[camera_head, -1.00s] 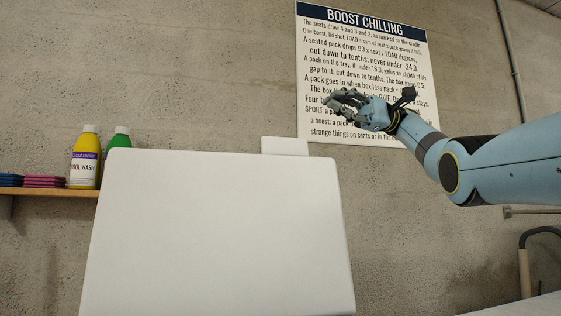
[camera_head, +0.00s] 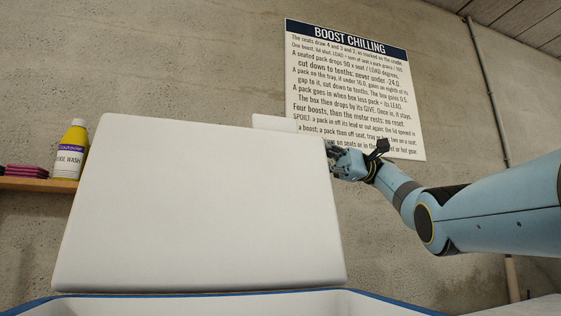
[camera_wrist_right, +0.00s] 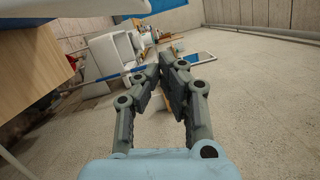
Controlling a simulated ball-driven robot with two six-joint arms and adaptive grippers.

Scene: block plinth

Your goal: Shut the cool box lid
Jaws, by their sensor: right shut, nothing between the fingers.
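The cool box lid (camera_head: 205,205) is a large white panel that stands open and raised in the head view. Below it shows the blue-edged rim of the cool box (camera_head: 395,303). My right gripper (camera_head: 333,154) is at the lid's upper right edge, and its fingertips are partly hidden there. I cannot tell whether it touches the lid. In the right wrist view my right gripper (camera_wrist_right: 160,68) is shut, with nothing between its fingers. My left gripper is in neither view.
A shelf (camera_head: 30,184) at the left holds a yellow wash bottle (camera_head: 70,150) and pink flat packs (camera_head: 27,171). A printed sign (camera_head: 355,90) hangs on the concrete wall behind. The wrist view shows open floor (camera_wrist_right: 255,90) at the right.

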